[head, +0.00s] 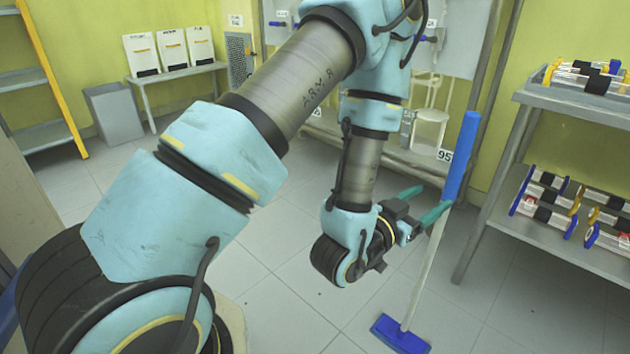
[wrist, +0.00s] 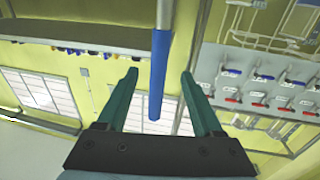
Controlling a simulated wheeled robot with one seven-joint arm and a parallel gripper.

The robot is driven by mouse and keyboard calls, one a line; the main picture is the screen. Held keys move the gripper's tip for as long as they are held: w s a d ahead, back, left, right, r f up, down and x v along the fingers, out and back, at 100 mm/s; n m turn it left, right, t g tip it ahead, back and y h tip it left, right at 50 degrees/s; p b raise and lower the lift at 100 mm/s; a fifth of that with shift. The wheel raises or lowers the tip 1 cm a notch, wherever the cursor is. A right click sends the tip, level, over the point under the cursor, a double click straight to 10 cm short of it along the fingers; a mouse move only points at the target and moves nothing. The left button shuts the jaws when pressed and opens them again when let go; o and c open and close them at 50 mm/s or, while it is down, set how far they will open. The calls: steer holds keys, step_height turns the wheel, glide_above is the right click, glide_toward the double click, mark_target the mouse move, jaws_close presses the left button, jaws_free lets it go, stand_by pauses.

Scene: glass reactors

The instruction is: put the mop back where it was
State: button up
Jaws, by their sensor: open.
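The mop has a blue grip (head: 462,158), a pale pole (head: 424,268) and a flat blue head (head: 400,335) on the floor. It stands tilted, its top leaning right, in front of the shelf's left side. My gripper (head: 427,202) is open, its green fingers pointing right at the pole just below the blue grip. In the wrist view the blue grip (wrist: 160,75) shows between the open fingers of my gripper (wrist: 163,80), with a gap on each side. I cannot tell whether either finger touches the mop, or what supports it.
A metal shelf (head: 575,110) with several racks of parts stands at the right. A frame with glassware (head: 430,115) is behind the mop. A small table (head: 180,75) with white containers, a grey bin (head: 114,113) and a yellow-edged rack (head: 52,75) stand at the left. The tiled floor between is clear.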

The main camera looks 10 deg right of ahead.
steer(key=shift+w, duration=0.1)
steer(key=w+a+f+n+y, duration=0.2)
steer(key=w+a+n+y, duration=0.3)
steer(key=w+a+y, duration=0.8)
steer(key=w+a+r+n+g+y, duration=0.1)
steer(key=a+n, duration=0.1)
steer(key=a, duration=0.7)
steer(key=w+a+r+n+g+y, duration=0.1)
steer(key=w+a+n, duration=0.1)
steer(key=a, duration=0.6)
steer(key=s+a+r+n+g+y, duration=0.1)
steer(key=s+a+r+n+g, duration=0.2)
steer(key=s+a, duration=0.5)
steer(key=shift+s+a+r+g+y, duration=0.2)
steer(key=shift+a+g+y, duration=0.15)
steer(key=shift+a, duration=0.7)
step_height(320, 180, up, 24)
steer(key=p, duration=2.4)
steer(key=shift+r, duration=0.2)
